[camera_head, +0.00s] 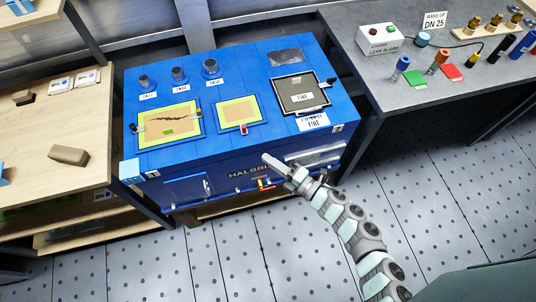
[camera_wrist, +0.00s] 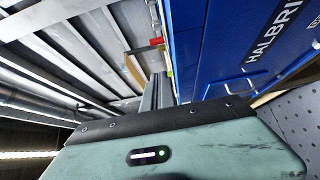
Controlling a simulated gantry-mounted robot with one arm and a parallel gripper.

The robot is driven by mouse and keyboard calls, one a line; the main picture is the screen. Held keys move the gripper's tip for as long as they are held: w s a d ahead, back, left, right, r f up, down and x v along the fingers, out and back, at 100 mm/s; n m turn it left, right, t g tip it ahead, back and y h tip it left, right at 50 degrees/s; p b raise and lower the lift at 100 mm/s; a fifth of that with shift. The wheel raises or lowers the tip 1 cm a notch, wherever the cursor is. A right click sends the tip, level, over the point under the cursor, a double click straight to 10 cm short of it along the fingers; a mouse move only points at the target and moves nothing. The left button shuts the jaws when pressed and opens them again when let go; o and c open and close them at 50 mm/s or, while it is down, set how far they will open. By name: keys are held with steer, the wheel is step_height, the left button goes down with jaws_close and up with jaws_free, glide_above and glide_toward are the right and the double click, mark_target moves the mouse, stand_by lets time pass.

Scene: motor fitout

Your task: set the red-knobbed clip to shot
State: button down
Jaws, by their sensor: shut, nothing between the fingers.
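A small red-knobbed clip (camera_head: 244,129) sits at the front edge of the middle yellow-green framed window (camera_head: 238,112) on top of the blue machine. It is too small to tell whether it is open or shut. My gripper (camera_head: 266,158) is shut and empty, by the machine's upper front edge, nearer the camera than the clip and slightly right of it. In the wrist view my gripper (camera_wrist: 158,78) points along the blue front face. A red piece (camera_wrist: 148,44) shows beyond the fingers there; I cannot tell whether it is the clip.
A red-and-yellow handle (camera_head: 264,185) sticks out of the machine's front (camera_head: 228,172). A larger framed window (camera_head: 167,123) lies left and a dark hatch (camera_head: 302,93) right. Several dark knobs (camera_head: 178,75) stand behind. A wooden bench (camera_head: 70,185) is left, a grey bench (camera_head: 430,97) right.

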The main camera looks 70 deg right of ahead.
mark_target(251, 143)
steer(key=x, duration=0.8)
steer(key=shift+b, duration=0.3)
steer(key=shift+w+d, duration=0.35)
steer(key=shift+d, duration=0.55)
steer(key=shift+w+d, duration=0.35)
steer(key=shift+d, duration=0.55)
